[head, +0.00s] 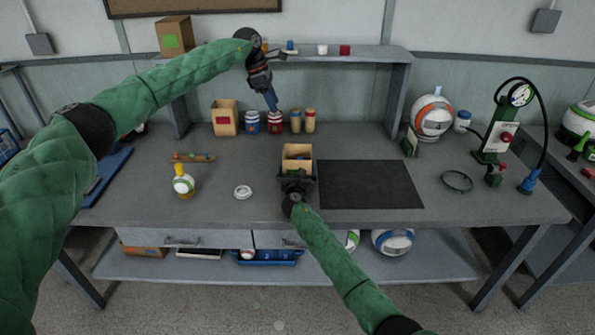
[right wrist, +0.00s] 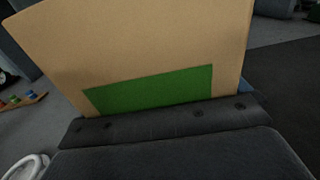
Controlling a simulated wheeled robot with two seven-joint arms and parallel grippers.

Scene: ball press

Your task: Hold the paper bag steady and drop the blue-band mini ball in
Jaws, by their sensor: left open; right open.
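An open-topped brown paper bag (head: 297,150) stands near the middle of the bench. My right gripper (head: 297,180) is open at its near side. In the right wrist view the bag (right wrist: 150,45) fills the upper middle, its green label (right wrist: 150,90) just beyond the dark gripper; I cannot tell whether they touch. A small wooden rack (head: 193,158) at left carries several small coloured pieces.
A yellow-topped bottle (head: 183,182) and a white ring (head: 243,192) are at left. A dark mat (head: 370,184) lies clear at right, before a gauge pump (head: 498,135).

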